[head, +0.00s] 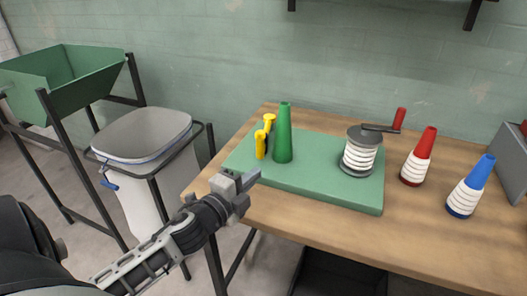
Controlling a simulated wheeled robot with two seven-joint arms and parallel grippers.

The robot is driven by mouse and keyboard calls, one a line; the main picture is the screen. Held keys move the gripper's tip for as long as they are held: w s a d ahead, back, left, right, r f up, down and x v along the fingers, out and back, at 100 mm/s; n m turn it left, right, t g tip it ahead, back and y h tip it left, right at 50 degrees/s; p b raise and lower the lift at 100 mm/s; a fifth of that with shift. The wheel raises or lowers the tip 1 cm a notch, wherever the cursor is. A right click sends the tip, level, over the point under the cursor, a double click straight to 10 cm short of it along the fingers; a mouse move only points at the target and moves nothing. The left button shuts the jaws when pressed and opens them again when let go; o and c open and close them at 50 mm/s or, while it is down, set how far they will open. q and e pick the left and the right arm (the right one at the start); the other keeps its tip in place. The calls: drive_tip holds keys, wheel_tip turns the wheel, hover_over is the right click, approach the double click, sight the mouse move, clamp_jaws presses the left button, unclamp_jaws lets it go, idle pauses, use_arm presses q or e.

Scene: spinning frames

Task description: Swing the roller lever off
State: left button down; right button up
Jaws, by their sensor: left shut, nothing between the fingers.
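My right gripper is not in view.
The green board (330,195) also holds a white-wound spool (358,157) with a red-handled crank (399,119). Red (420,155) and blue (470,187) cones stand right of it, near a grey box (511,160). A white bin (140,145) and green hopper (75,80) stand left.

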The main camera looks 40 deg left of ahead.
sight(263, 151)
use_arm(q)
drive_tip(key=shift+w+d+r+m+h, duration=0.15)
drive_tip(key=shift+r+m+h, duration=0.1)
drive_tip(key=shift+m+h, duration=0.35)
drive_tip(key=w, duration=0.5)
drive_tip(key=w+p, duration=0.1)
drive_tip(key=w, duration=0.4)
drive_tip(key=shift+w+d+r, duration=0.1)
drive_tip(key=shift+w+d, duration=0.1)
drive_tip(key=shift+s+a, duration=0.3)
drive_tip(key=shift+a, duration=0.35)
drive_tip(key=shift+s+a, duration=0.25)
drive_tip(key=shift+a, duration=0.35)
drive_tip(key=shift+s+a+p, duration=0.25)
drive_tip(key=shift+a+p, duration=0.05)
drive_tip(key=shift+a, duration=0.4)
